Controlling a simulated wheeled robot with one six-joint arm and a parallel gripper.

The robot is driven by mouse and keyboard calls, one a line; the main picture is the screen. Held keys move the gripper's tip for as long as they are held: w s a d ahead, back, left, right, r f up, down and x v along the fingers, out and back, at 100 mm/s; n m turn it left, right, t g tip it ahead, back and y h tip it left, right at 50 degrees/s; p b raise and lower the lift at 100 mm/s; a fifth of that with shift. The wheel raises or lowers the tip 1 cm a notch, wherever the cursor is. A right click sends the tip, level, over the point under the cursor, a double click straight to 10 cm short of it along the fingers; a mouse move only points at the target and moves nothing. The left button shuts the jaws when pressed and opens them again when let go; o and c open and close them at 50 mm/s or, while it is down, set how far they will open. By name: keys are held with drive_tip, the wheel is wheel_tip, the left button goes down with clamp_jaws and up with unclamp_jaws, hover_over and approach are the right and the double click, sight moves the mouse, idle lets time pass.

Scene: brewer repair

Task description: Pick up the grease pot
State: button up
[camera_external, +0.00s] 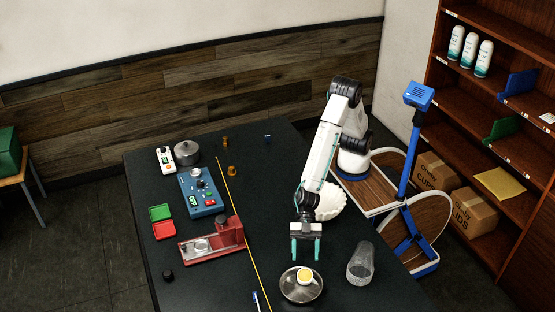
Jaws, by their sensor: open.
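A small white pot with a yellow top (304,274), which looks like the grease pot, stands upright on a round metal dish (290,292) near the front of the black table. My gripper (305,257) points down just behind and above the pot in the picture. Its two teal fingers are apart with nothing between them. I cannot tell its exact height over the pot, and the fingers do not appear to touch it.
A grey mesh cup (360,264) stands right of the dish. A white fluted bowl (330,203) lies behind my gripper. A red machine part (212,243) and a blue control box (203,192) are left of the yellow line. A small pen-like item (255,302) lies at the front.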

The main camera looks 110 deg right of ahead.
sight(305, 278)
drive_tip(key=x, duration=0.6)
drive_tip(key=shift+a+f, duration=0.15)
drive_tip(key=shift+f, duration=0.35)
drive_tip(key=c, duration=0.9)
